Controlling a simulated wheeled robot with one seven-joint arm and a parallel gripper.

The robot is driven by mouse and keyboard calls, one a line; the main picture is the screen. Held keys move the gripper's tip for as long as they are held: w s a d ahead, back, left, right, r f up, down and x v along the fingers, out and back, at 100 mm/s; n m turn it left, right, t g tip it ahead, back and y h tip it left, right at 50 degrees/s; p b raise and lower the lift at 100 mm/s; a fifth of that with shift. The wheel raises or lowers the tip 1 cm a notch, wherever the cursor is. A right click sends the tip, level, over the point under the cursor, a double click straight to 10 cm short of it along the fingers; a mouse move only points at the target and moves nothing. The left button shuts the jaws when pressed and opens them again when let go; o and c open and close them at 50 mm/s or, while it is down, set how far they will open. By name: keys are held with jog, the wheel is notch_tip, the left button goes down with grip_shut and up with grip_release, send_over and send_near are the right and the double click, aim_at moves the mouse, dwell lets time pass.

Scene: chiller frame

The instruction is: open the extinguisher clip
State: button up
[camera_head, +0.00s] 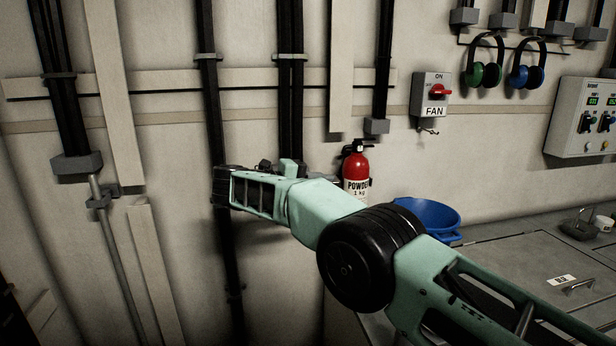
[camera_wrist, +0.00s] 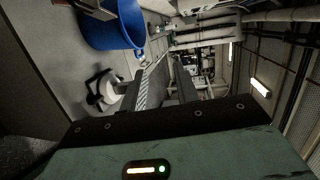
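A red extinguisher (camera_head: 357,169) with a white "POWDER 1 kg" label and a black top stands upright against the wall in the head view. My arm covers its lower part. I cannot make out its clip in either view. The extinguisher does not show clearly in the wrist view. My gripper (camera_wrist: 163,82) shows in the wrist view with its two dark fingers apart and nothing visible between them.
A blue bucket (camera_head: 428,216) stands right of the extinguisher; it also shows in the wrist view (camera_wrist: 110,25). A FAN switch box (camera_head: 432,95), ear defenders (camera_head: 485,62) and a control panel (camera_head: 585,118) are on the wall. Vertical dark channels (camera_head: 290,90) run down the wall.

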jog(key=w+a+r+n+t+y+p, duration=0.1)
jog(key=w+a+r+n+t+y, duration=0.2)
jog(key=w+r+n+t+y, duration=0.25)
jog(key=w+a+r+n+t+y+p, duration=0.1)
jog(key=w+a+r+n+t+y, duration=0.15)
jog(key=r+n+t, duration=0.5)
jog(key=s+a+r+n+g+y+p, duration=0.2)
jog(key=s+a+n+g+y, duration=0.45)
jog(key=s+n+y, duration=0.7)
jog(key=s+d+f+n+g+p, duration=0.1)
jog(key=s+d+f+n+g, duration=0.15)
jog(key=s, duration=0.45)
jog(key=s+d+f+n+g, duration=0.2)
jog(key=s+f+n+g, duration=0.1)
jog(key=s, duration=0.4)
jog(key=s+d+f+n+g+p, duration=0.1)
jog(key=s+d+f+n+g, duration=0.15)
jog(key=s, duration=0.45)
jog(key=s+d+f+n+g+h, duration=0.2)
jog(key=s+d+f+h, duration=0.1)
jog(key=s+d, duration=0.5)
jog(key=s+d+f+n+g+h, duration=0.2)
jog(key=s+d+f+g+h, duration=0.1)
jog(key=s+d, duration=0.5)
jog(key=shift+s+d+f+p, duration=0.25)
jog(key=shift+s+f, duration=0.3)
jog(key=shift+s, duration=0.55)
jog(key=shift+a+n+h, duration=0.15)
jog(key=shift+n+h, duration=0.1)
